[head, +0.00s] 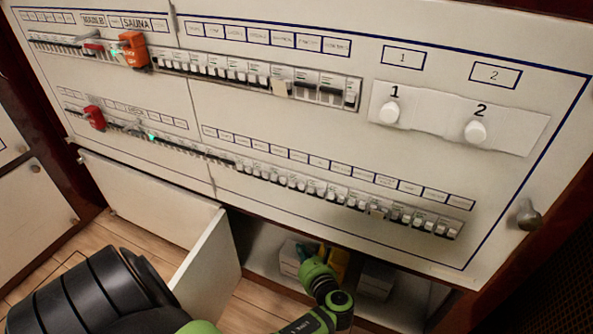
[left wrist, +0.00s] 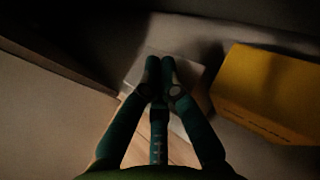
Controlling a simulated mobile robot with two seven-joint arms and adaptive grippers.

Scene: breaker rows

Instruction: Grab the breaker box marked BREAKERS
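A yellow box (left wrist: 268,85) lies at the right in the left wrist view, with small dark lettering on its near side too blurred to read. The same yellow box (head: 340,262) shows partly in the head view, inside the cabinet behind my gripper. A pale box (left wrist: 150,70) lies below my fingertips. My left gripper (left wrist: 160,64) has its fingertips together with nothing visible between them, left of the yellow box and apart from it. In the head view, my left gripper (head: 304,252) reaches into the low cabinet. My right gripper is not in view.
The cabinet door (head: 208,265) stands open left of my arm. A grey-white box (head: 376,279) stands right of the yellow one, and another pale box (head: 289,258) to its left. The breaker panel (head: 300,120) overhangs the opening. Wooden floor (head: 130,238) lies in front.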

